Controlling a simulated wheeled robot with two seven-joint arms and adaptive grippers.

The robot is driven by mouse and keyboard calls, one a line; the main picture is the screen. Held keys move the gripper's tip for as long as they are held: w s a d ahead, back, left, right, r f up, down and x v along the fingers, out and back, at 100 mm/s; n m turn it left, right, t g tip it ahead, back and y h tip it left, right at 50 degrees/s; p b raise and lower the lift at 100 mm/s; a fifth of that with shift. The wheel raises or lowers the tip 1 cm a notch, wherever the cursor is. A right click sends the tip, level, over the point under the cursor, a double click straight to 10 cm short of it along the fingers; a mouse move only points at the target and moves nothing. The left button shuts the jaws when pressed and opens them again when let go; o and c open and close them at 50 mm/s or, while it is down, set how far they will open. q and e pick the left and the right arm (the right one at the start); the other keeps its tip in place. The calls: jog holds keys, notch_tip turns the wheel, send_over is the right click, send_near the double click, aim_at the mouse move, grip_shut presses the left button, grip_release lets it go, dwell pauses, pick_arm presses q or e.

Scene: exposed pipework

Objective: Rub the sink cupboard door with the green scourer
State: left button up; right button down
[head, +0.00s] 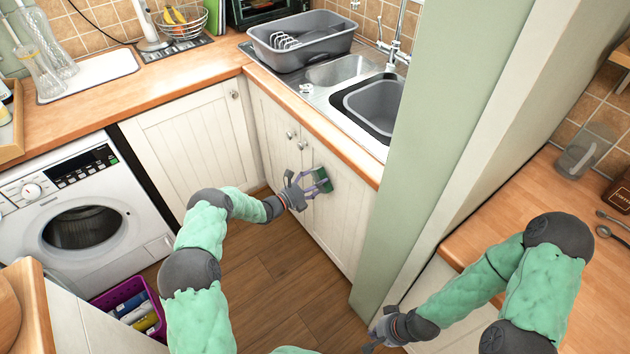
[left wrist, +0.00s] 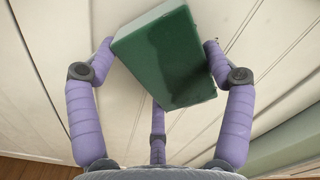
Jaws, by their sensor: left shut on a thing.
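My left gripper (head: 306,187) is shut on the green scourer (head: 322,179), in front of the cream sink cupboard door (head: 338,222). In the left wrist view the scourer (left wrist: 172,55) is a dark green block between the purple fingers of the gripper (left wrist: 160,62), with the door's grooved panels (left wrist: 40,60) right behind it. The scourer appears to be at or very near the door; exact contact is hidden. My right gripper (head: 378,335) is low at the bottom of the head view, beside the pale green wall end, and its fingers are partly cut off and unclear.
Above the cupboard are the sink (head: 370,105) and a grey dish rack (head: 300,40) on the wooden worktop. A washing machine (head: 85,215) stands at left, with a purple crate (head: 130,308) on the floor. A pale green wall end (head: 425,150) borders the cupboard at right. The floor (head: 270,280) between is clear.

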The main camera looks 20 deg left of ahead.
aim_at(326, 191)
pick_arm(q)
jog(key=shift+s+d+p, duration=0.65)
jog(key=shift+s+d, duration=0.3)
jog(key=shift+d, duration=0.15)
jog(key=shift+d, duration=0.1)
jog(key=shift+s+d+p, duration=0.55)
jog(key=shift+s+d, duration=0.15)
jog(key=shift+d, duration=0.25)
jog(key=shift+s+d+p, duration=0.45)
jog(key=shift+s+d, duration=0.25)
jog(key=shift+d, duration=0.2)
jog(key=shift+s+d+p, duration=0.45)
jog(key=shift+s+d, duration=0.25)
jog(key=shift+d, duration=0.2)
jog(key=shift+p+v, duration=0.75)
jog(key=shift+v, duration=2.25)
